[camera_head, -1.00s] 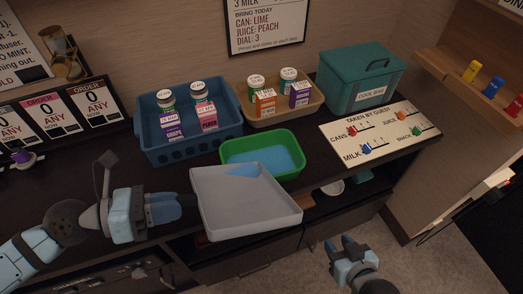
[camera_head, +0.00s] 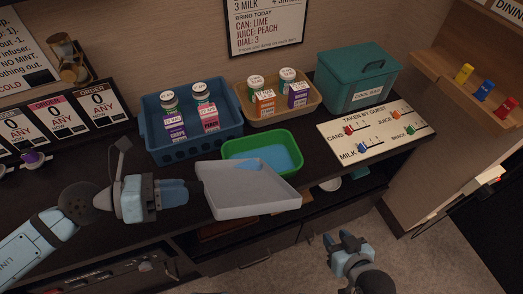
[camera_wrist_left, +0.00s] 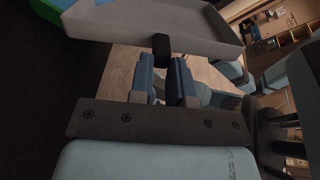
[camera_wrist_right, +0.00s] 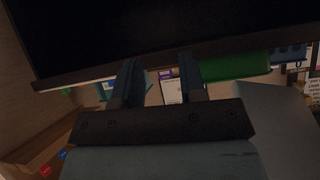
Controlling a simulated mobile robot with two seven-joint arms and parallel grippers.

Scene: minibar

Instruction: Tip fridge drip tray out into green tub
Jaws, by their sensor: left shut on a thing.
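The grey drip tray (camera_head: 250,200) is held in front of the green tub (camera_head: 296,150) in the head view, tilted, with its far edge over the tub's near side. A blue patch of water lies at the tray's far edge. Light blue also shows inside the tub. My left gripper (camera_head: 186,193) is shut on the tray's dark handle, at the tray's left; the left wrist view shows the handle (camera_wrist_left: 162,48) between the fingertips. My right gripper (camera_head: 343,240) is open and empty, low in front of the counter; its spread fingers show in the right wrist view (camera_wrist_right: 160,80).
A blue crate (camera_head: 193,148) with several cartons and bottles stands behind left. A tan tray (camera_head: 270,117) with drinks and a teal cool box (camera_head: 358,85) stand behind. A guest board (camera_head: 372,133) lies right of the tub. Open floor lies at the front right.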

